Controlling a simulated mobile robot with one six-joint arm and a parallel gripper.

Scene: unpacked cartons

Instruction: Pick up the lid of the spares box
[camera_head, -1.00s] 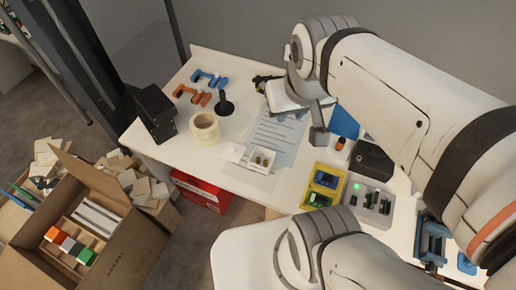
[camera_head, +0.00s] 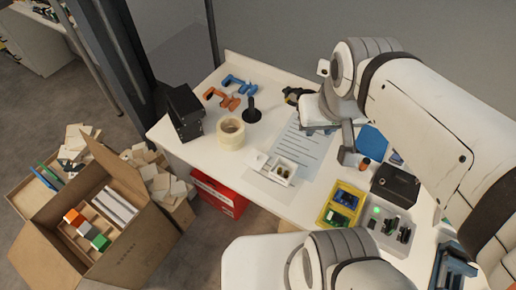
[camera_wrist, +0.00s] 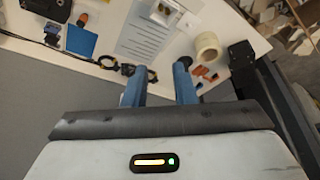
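A small open white box (camera_head: 285,173) with small brass-coloured parts inside stands on the white table, near its front edge. A flat white piece (camera_head: 257,161), apparently its lid, lies just left of it. Both show small at the top of the wrist view, the box (camera_wrist: 163,12) beside the white piece (camera_wrist: 187,22). My gripper (camera_wrist: 157,75) is open and empty, its two blue fingers apart, above the back part of the table. It is well away from the lid. In the head view my arm hides the fingers.
A tape roll (camera_head: 231,133), a black stand (camera_head: 251,111), clamps (camera_head: 221,98) and a black box (camera_head: 184,112) are left of the lid. A yellow tray (camera_head: 343,203) and a grey tray (camera_head: 390,229) are to the right. Cartons (camera_head: 120,225) stand on the floor at left.

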